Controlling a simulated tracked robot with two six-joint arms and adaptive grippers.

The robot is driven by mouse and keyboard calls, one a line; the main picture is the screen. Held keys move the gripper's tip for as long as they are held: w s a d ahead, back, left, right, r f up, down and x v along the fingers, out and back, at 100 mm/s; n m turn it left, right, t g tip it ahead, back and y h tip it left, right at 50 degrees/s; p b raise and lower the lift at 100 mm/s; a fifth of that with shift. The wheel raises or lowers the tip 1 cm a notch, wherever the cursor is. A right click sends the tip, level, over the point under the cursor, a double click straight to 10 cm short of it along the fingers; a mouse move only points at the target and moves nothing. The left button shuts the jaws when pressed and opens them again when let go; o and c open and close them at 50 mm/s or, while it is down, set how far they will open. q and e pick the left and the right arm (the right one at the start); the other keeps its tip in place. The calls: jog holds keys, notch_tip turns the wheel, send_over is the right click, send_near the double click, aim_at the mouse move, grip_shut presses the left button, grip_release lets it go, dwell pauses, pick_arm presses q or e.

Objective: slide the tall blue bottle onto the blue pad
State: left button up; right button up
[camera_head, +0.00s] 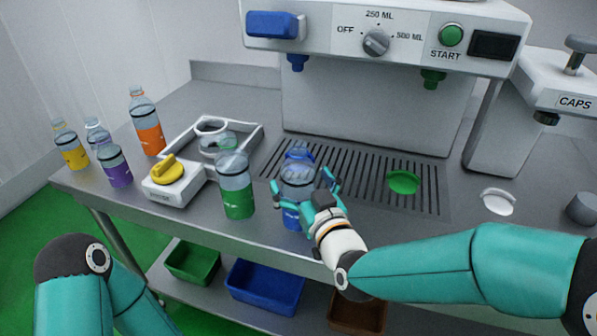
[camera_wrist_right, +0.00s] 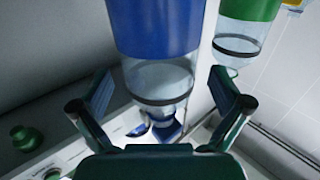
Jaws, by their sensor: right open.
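The tall blue bottle (camera_head: 296,174) stands upright near the counter's front edge, clear above with a blue label partly hidden by my right gripper. It also shows in the right wrist view (camera_wrist_right: 155,25). My right gripper (camera_head: 303,183) is open, with its fingers on either side of the bottle; in the wrist view (camera_wrist_right: 160,88) gaps show between fingers and bottle. The blue pad (camera_head: 299,153) is on the drip grate just behind the bottle and partly hidden by it. My left arm shows at the lower left, but its gripper is out of view.
A green-labelled bottle (camera_head: 237,187) stands close to the left of the blue one. A green pad (camera_head: 403,182) is on the grate at right. The dispenser (camera_head: 375,95) stands behind.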

jog(key=shift+w+a, duration=0.25)
jog(key=shift+w, duration=0.4)
jog(key=c, duration=1.2)
jog(key=shift+w+b, duration=0.7)
jog(key=shift+w, duration=2.3)
jog(key=w+b, duration=0.1)
jog(key=w, duration=0.5)
jog(key=shift+r, duration=0.1)
